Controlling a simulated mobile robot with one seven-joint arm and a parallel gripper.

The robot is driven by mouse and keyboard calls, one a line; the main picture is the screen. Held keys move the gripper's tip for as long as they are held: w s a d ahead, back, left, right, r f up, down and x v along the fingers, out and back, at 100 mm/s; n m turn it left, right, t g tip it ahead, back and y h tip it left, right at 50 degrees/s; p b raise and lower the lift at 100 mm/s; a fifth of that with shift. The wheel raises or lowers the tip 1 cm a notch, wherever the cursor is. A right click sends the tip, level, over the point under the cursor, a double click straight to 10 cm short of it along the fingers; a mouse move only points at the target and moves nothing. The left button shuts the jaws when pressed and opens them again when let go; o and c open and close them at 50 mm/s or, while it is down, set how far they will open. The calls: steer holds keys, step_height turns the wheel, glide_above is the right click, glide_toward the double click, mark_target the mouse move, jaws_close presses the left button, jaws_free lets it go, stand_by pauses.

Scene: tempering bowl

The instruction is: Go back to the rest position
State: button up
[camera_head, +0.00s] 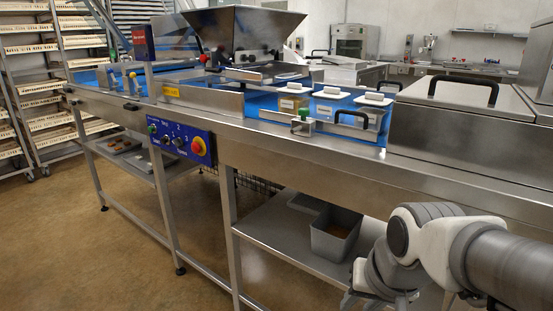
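My arm comes in from the right edge in the head view, white and grey. It bends downward at its wrist in front of the steel line. My gripper (376,300) is at the bottom edge of the picture, partly cut off. Its fingertips are hidden below the frame, so I cannot tell whether it is open or shut. I see nothing held in the part that shows. A grey bin (336,245) with brown contents stands on the lower shelf (275,245), left of my gripper and behind it.
A long steel production line (290,150) crosses the view, with a hopper (243,30), lidded containers (330,95) on a blue surface and a control panel (181,140). Tray racks (30,90) stand at the left. The brown floor (70,250) at lower left is clear.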

steer(key=s+r+n+t+h, duration=0.1)
steer(key=s+r+n+t, duration=0.1)
steer(key=s+r, duration=0.3)
step_height(320, 180, up, 24)
steer(key=p, duration=2.3)
steer(key=shift+d+f+g, duration=0.2)
steer(key=shift+d+g, duration=0.1)
steer(key=shift+d, duration=0.05)
